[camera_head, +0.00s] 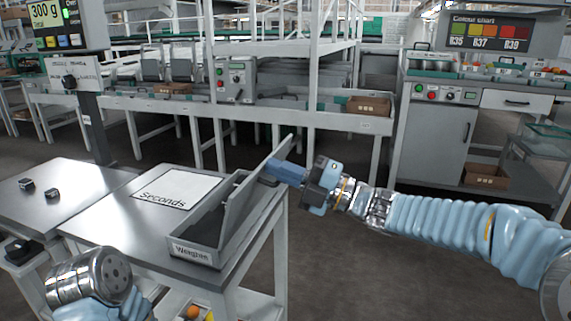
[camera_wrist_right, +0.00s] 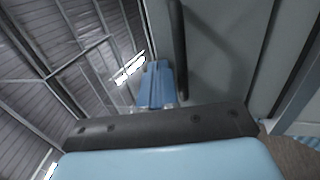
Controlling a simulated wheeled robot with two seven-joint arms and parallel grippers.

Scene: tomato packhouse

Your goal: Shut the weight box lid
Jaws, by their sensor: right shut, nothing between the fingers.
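The grey weight box (camera_head: 195,250), labelled "Weights", sits on the right part of the metal table. Its lid (camera_head: 243,197) stands raised, steeply tilted along the box's right side, so the box is open. My right gripper (camera_head: 273,168) is shut and empty at the lid's outer right face, near its upper far end. I cannot tell whether the fingertips touch it. In the right wrist view the blue fingers (camera_wrist_right: 155,85) are together, beside a large grey surface (camera_wrist_right: 225,50) that looks like the lid. My left arm shows at the lower left, its gripper out of view.
A white "Seconds" mat (camera_head: 177,190) lies left of the box. Two small metal weights (camera_head: 27,184) (camera_head: 52,193) are on the table's left part. A scale display (camera_head: 52,22) stands behind. Open floor (camera_head: 350,250) lies right of the table.

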